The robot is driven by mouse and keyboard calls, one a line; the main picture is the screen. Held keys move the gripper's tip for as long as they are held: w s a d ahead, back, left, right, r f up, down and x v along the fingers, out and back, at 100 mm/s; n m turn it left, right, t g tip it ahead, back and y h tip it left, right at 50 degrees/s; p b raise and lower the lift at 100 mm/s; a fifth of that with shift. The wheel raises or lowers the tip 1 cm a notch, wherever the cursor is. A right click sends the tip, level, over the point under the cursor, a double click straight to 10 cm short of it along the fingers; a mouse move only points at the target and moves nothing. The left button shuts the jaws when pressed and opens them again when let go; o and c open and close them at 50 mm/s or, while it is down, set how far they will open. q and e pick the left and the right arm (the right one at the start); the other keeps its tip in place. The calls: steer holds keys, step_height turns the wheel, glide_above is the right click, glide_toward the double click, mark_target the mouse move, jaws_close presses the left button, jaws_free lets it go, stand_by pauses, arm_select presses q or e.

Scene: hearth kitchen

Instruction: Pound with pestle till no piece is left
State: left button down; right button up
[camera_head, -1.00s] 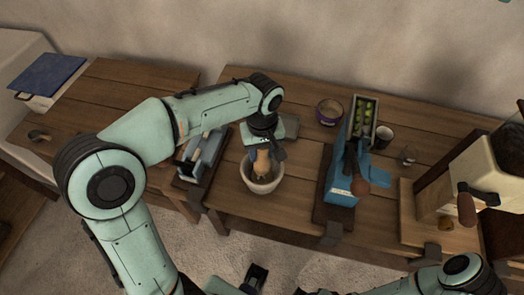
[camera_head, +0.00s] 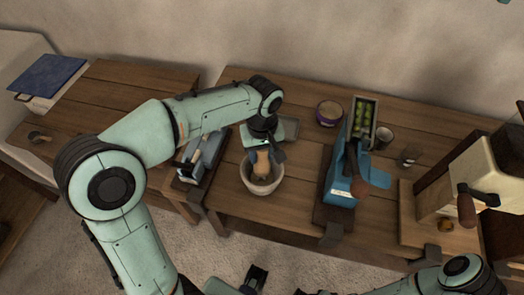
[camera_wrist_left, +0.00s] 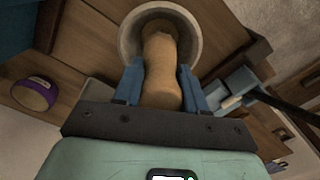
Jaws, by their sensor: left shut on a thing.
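A wooden pestle (camera_head: 262,163) stands in a pale mortar bowl (camera_head: 247,186) near the front left edge of the table. My left gripper (camera_head: 263,150) is shut on the pestle's upper part, above the bowl. In the left wrist view, the two blue fingers (camera_wrist_left: 158,88) grip the pestle (camera_wrist_left: 161,65) from both sides, and its lower end is inside the mortar (camera_wrist_left: 196,36). The pestle and my gripper hide most of the bowl's inside, so I cannot tell what pieces lie there. My right gripper cannot be made out clearly at the bottom of the head view.
A blue press-like device (camera_head: 342,185) stands right of the mortar, with a tray of green items (camera_head: 365,112) behind it. A purple-rimmed tub (camera_head: 329,113) and a dark cup (camera_head: 384,137) stand near. A cream grinder (camera_head: 485,170) is at the right. Bare tabletop lies between mortar and device.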

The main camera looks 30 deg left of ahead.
arm_select(q)
steer(key=shift+f, duration=0.1)
steer(key=shift+f+b, duration=1.1)
steer(key=shift+f, duration=0.35)
steer(key=shift+w+r+p, duration=0.1)
steer(key=shift+r+p, duration=1.8)
steer(key=shift+r, duration=0.5)
steer(key=shift+f, duration=0.1)
steer(key=shift+f+b, duration=0.6)
steer(key=shift+f, duration=0.15)
